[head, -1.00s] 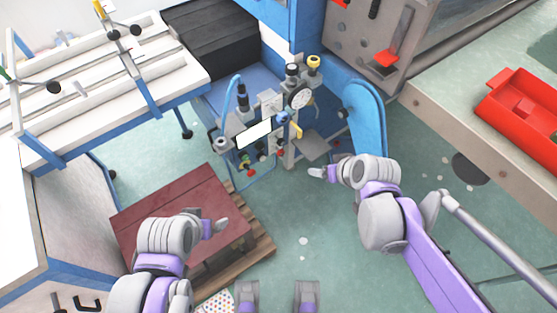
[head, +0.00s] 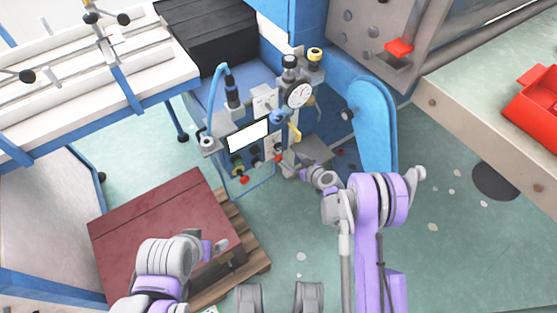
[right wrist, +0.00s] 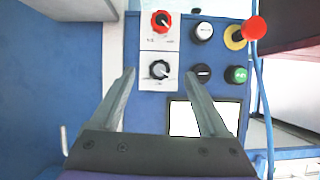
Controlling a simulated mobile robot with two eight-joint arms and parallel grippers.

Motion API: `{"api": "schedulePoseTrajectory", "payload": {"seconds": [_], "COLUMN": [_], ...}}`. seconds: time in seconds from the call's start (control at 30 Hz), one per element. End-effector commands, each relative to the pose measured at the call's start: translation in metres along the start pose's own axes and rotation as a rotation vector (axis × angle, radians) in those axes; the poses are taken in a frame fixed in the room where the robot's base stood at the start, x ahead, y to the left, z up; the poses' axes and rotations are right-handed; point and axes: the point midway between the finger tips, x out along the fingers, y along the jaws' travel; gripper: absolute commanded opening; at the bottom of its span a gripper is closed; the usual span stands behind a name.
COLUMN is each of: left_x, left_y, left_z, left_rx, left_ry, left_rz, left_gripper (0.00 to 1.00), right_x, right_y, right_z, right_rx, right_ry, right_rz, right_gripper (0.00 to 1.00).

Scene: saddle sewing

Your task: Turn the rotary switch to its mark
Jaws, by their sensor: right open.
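The blue control panel is in the right wrist view, with a black pointer knob (right wrist: 159,69) on a white plate and a red knob (right wrist: 161,18) on a similar plate above it. A black selector (right wrist: 202,72) is to the right. I cannot tell which of these is the task's rotary switch, and its mark is too small to read. My right gripper (right wrist: 160,73) is open, its fingertips appearing on either side of the black pointer knob; contact is not clear.
A red push button on a yellow base (right wrist: 254,28), a green button (right wrist: 237,74) and a white screen (right wrist: 198,118) are close by on the panel. A red tray (head: 540,105) lies on the right bench.

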Motion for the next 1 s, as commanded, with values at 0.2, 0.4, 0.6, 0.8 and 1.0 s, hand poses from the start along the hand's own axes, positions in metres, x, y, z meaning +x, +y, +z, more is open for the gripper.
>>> {"api": "schedulePoseTrajectory", "payload": {"seconds": [0.2,0.4,0.6,0.8,1.0], "left_x": [-0.001,0.000,0.004,0.011,0.016], "left_y": [0.000,0.000,0.000,0.000,0.000], "left_z": [0.000,0.000,0.002,0.004,0.006], "left_rx": [0.000,0.000,0.000,0.000,0.000], "left_ry": [0.000,0.000,-0.002,-0.004,-0.006], "left_rz": [0.000,0.000,0.000,0.000,0.000], "left_gripper": [1.00,1.00,1.00,1.00,1.00], "right_x": [0.025,0.035,0.063,0.102,0.129], "right_y": [0.001,0.001,0.000,0.001,0.002], "right_z": [0.046,0.059,0.058,0.055,0.052], "right_rx": [-0.035,-0.045,-0.047,-0.045,-0.046], "right_ry": [0.067,0.086,0.086,0.086,0.086], "right_rz": [0.012,0.017,0.015,0.016,0.018], "right_gripper": [0.79,0.79,0.79,0.79,0.79]}}
